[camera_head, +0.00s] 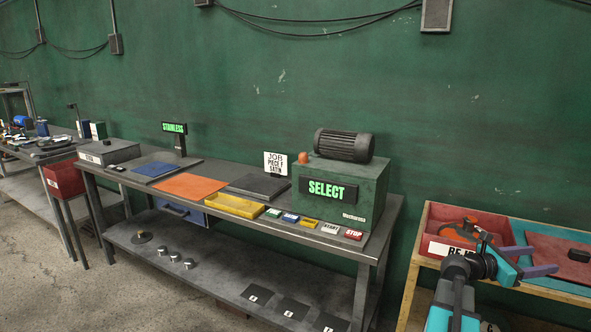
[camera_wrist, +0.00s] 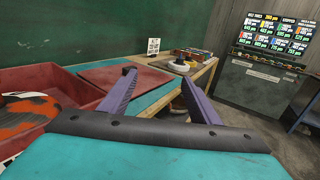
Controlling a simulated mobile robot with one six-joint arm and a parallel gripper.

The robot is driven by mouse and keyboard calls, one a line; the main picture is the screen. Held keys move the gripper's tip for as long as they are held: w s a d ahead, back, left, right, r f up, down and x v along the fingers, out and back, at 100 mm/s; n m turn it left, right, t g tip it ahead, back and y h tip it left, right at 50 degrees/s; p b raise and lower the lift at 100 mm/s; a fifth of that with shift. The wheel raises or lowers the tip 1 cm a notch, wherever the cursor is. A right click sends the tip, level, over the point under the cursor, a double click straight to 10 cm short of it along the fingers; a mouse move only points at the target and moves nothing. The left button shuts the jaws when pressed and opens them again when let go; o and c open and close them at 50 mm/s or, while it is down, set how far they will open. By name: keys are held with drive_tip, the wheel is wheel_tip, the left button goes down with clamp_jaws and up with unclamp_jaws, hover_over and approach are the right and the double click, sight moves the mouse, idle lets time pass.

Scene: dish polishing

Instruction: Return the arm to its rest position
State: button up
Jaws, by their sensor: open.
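My gripper (camera_head: 534,262) is at the right of the head view, over the wooden-framed bench with the red bins. In the wrist view its two purple fingers (camera_wrist: 164,92) stand wide apart with nothing between them. My arm reaches up from the bottom edge of the head view and bends near the bin marked with a partly hidden label (camera_head: 437,248). An orange and dark object (camera_wrist: 32,118) lies in the red bin at the left of the wrist view; the arm partly covers that bin in the head view.
A metal workbench (camera_head: 130,178) carries a green machine (camera_head: 365,185) reading SELECT, coloured buttons, a yellow tray (camera_head: 235,206) and an orange mat (camera_head: 190,187). A lit panel (camera_wrist: 270,40) stands farther off.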

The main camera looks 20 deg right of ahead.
drive_tip(key=w+a+f+m+t+y, duration=0.1)
drive_tip(key=w+a+f, duration=0.25)
drive_tip(key=f, duration=0.35)
drive_tip(key=w+a+f+m+t+y, duration=0.1)
drive_tip(key=w+a+f+y, duration=0.15)
drive_tip(key=a+f, duration=0.4)
drive_tip(key=w+a+f+m+t+y, duration=0.1)
drive_tip(key=w+a+f, duration=0.25)
drive_tip(key=f, duration=0.55)
drive_tip(key=w+a+f+m+y, duration=0.3)
drive_tip(key=a+f+m+y, duration=0.3)
drive_tip(key=a+f, duration=1.95)
drive_tip(key=s+a+f+m+g+y, duration=0.1)
drive_tip(key=s+a+f, duration=0.3)
drive_tip(key=a, duration=0.6)
drive_tip(key=s+a+f+m+y, duration=0.2)
drive_tip(key=s+a+f+y, duration=0.1)
drive_tip(key=s+a, duration=0.4)
drive_tip(key=s+a+f+m+g+y, duration=0.1)
drive_tip(key=s+a+f, duration=0.4)
drive_tip(key=a, duration=0.8)
drive_tip(key=shift+s+a+m+g+y, duration=0.3)
drive_tip(key=shift+m+y, duration=0.3)
drive_tip(key=shift+y, duration=0.15)
drive_tip(key=shift+w+d, duration=0.1)
